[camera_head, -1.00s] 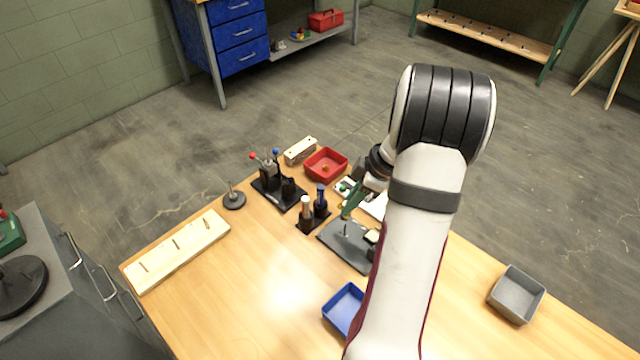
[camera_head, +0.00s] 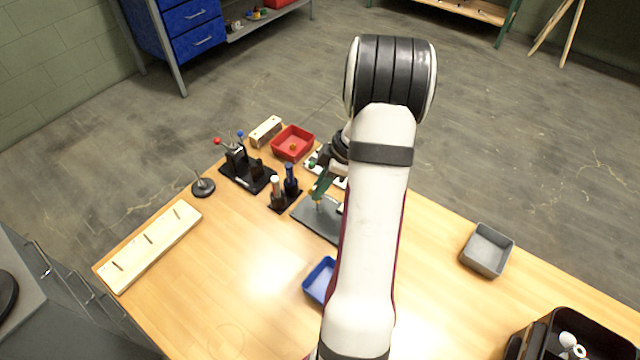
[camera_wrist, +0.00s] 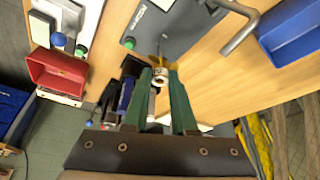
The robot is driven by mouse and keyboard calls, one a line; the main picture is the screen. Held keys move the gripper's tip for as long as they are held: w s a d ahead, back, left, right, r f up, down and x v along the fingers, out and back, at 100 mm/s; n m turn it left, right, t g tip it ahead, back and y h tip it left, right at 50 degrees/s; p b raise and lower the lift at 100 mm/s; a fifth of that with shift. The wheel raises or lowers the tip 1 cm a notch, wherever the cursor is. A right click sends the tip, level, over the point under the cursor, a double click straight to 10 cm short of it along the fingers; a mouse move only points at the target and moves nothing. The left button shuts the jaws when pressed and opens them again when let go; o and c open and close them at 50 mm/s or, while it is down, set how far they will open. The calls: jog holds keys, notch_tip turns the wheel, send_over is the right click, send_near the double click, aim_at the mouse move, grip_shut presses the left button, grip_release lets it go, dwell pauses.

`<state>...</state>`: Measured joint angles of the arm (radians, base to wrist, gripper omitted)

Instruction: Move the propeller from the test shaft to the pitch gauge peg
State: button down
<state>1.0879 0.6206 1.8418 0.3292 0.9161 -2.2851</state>
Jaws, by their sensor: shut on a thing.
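My gripper (camera_wrist: 159,78) has green fingers, shut on the pale hub of the yellow-brass propeller (camera_wrist: 158,65) in the wrist view. A thin upright pin (camera_wrist: 165,40) on the dark grey plate (camera_wrist: 130,42) shows just beyond the propeller; I cannot tell whether the hub is around it or apart from it. In the head view my gripper (camera_head: 318,198) is low over the grey plate (camera_head: 312,222), partly hidden by my arm. A round black base with an upright peg (camera_head: 203,187) stands further left, empty. I cannot tell for certain which is the test shaft or gauge.
Two dark bottle-like holders (camera_head: 284,190) and a lever fixture (camera_head: 245,170) stand left of the plate. A red bin (camera_head: 293,142) lies behind, a blue bin (camera_head: 318,278) in front, a grey bin (camera_head: 487,250) right. The front-left tabletop is clear.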

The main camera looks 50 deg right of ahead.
jog(key=shift+f, duration=0.55)
dwell(0.4)
jog(key=shift+f, duration=0.3)
jog(key=shift+f, duration=0.25)
jog(key=shift+f, duration=0.45)
jog(key=shift+f, duration=0.15)
dwell(0.3)
jog(key=shift+f, duration=0.55)
jog(key=shift+f, duration=0.45)
